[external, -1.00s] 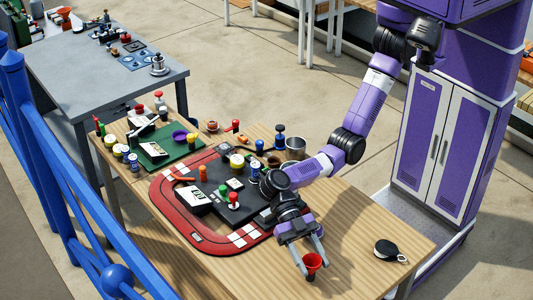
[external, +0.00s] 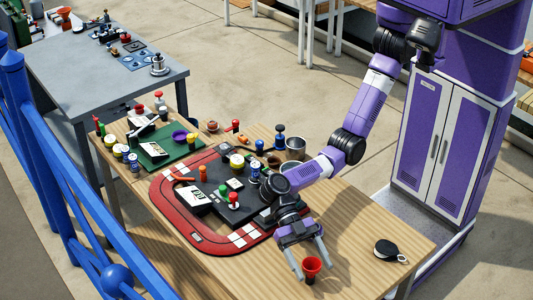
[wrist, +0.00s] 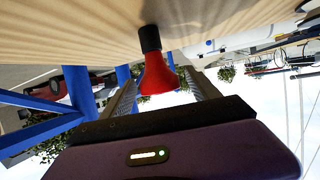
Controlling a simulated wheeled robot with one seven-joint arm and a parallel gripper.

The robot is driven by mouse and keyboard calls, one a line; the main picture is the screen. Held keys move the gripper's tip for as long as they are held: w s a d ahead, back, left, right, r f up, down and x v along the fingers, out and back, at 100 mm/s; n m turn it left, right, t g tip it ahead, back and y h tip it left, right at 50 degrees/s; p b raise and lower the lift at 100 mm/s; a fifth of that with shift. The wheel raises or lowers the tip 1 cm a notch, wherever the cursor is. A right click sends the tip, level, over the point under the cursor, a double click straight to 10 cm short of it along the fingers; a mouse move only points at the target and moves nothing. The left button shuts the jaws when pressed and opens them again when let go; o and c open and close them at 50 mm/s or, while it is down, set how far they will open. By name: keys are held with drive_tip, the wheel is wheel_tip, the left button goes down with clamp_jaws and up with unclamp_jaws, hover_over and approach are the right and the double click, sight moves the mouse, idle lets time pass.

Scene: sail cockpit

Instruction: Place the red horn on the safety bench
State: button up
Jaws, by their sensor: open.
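The red horn (external: 312,266) is near the front edge of the wooden table (external: 365,222), its red bell upward. In the wrist view the horn (wrist: 157,76) has a black end against the wood, with the picture upside down. My gripper (external: 314,270) is open, with one finger on each side of the horn. In the wrist view my gripper's fingers (wrist: 161,92) flank the red bell with gaps. A grey table (external: 85,60) with several objects stands at the upper left. I cannot tell which surface is the safety bench.
A red track-edged board (external: 240,240) with several small items lies left of my gripper. A black round item (external: 388,250) lies to the right. A metal cup (external: 296,148) stands behind. A blue railing (external: 60,170) runs along the left. Bare wood surrounds the horn.

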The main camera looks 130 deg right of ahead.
drive_tip(key=shift+r, duration=0.2)
drive_tip(key=s+d+r+b, duration=0.1)
drive_tip(key=d+r, duration=0.3)
drive_tip(key=r, duration=0.4)
drive_tip(key=shift+d+r, duration=0.25)
drive_tip(key=shift+r, duration=0.15)
